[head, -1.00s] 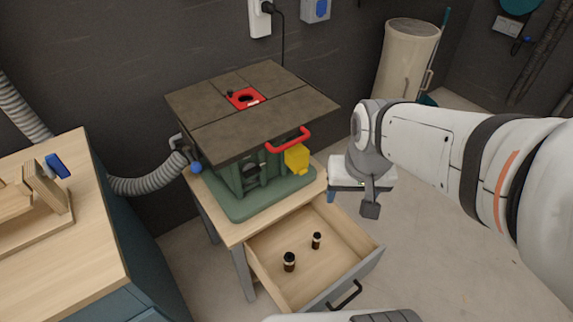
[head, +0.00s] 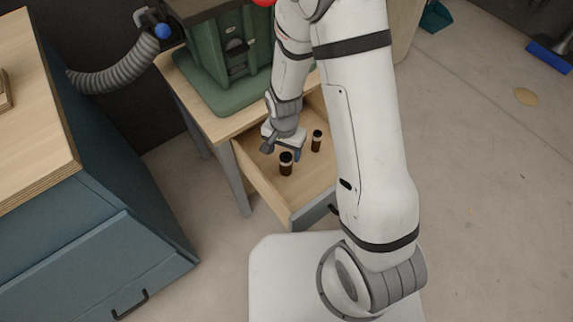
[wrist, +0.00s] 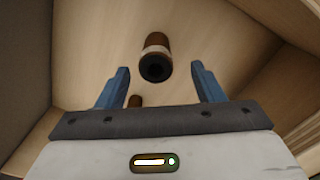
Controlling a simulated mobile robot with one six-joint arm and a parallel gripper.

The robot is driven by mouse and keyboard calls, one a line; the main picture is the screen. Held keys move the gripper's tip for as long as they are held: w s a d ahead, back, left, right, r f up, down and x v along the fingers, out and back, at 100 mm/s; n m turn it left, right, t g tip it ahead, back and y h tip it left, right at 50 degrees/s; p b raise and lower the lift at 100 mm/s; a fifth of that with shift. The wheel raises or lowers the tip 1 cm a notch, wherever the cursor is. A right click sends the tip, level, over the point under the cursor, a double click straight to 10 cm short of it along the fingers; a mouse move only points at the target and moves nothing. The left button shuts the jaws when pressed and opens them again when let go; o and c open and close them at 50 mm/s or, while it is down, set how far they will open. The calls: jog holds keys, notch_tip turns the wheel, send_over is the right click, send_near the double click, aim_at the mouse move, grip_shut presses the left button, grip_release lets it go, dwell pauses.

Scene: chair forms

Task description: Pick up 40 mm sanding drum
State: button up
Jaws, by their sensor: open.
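Two upright sanding drums, dark brown with a pale band and black top, stand in the open drawer. The nearer left drum (head: 286,164) looks wider than the right drum (head: 317,141); no size marking is readable. My gripper (head: 284,147) is over the drawer, just above and behind the left drum in the head view. In the wrist view my gripper (wrist: 161,70) is open and empty. One drum (wrist: 156,58) shows its round end between the fingertips, apart from both blue fingers. The other drum (wrist: 135,101) is mostly hidden behind the gripper body.
The wooden drawer (head: 258,178) has raised walls around the drums. The green machine (head: 215,75) stands on the table behind it. A blue cabinet (head: 110,225) is on the left. Open floor (head: 490,200) lies to the right.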

aim_at(286, 164)
jog(key=f+b, duration=0.2)
jog(key=f, duration=0.5)
jog(key=shift+d+f, duration=0.2)
jog(key=shift+r, duration=0.1)
jog(key=c, duration=1.1)
